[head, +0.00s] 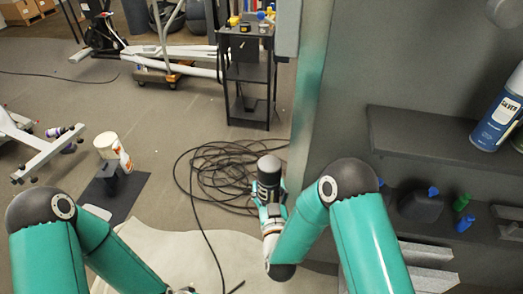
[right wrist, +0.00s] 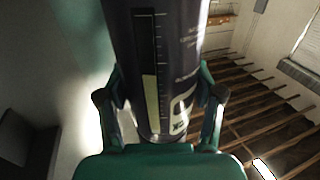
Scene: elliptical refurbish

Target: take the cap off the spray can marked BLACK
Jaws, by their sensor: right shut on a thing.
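My right gripper (right wrist: 160,112) is shut on a dark spray can (right wrist: 156,45), with one finger on each side of it. The can runs out of the top of the right wrist view. In the head view a dark cylinder with pale marks (head: 268,172) stands at the far end of my right arm and looks like the same can. I cannot make out its cap clearly. My left gripper is not in view; only its arm shows at lower left.
A blue and white can marked SILVER (head: 499,112) stands on the dark shelf (head: 425,140) at right. Small green (head: 462,202) and blue (head: 466,223) items sit below. A black cable coil (head: 215,170) lies on the floor, near a black cart (head: 249,72).

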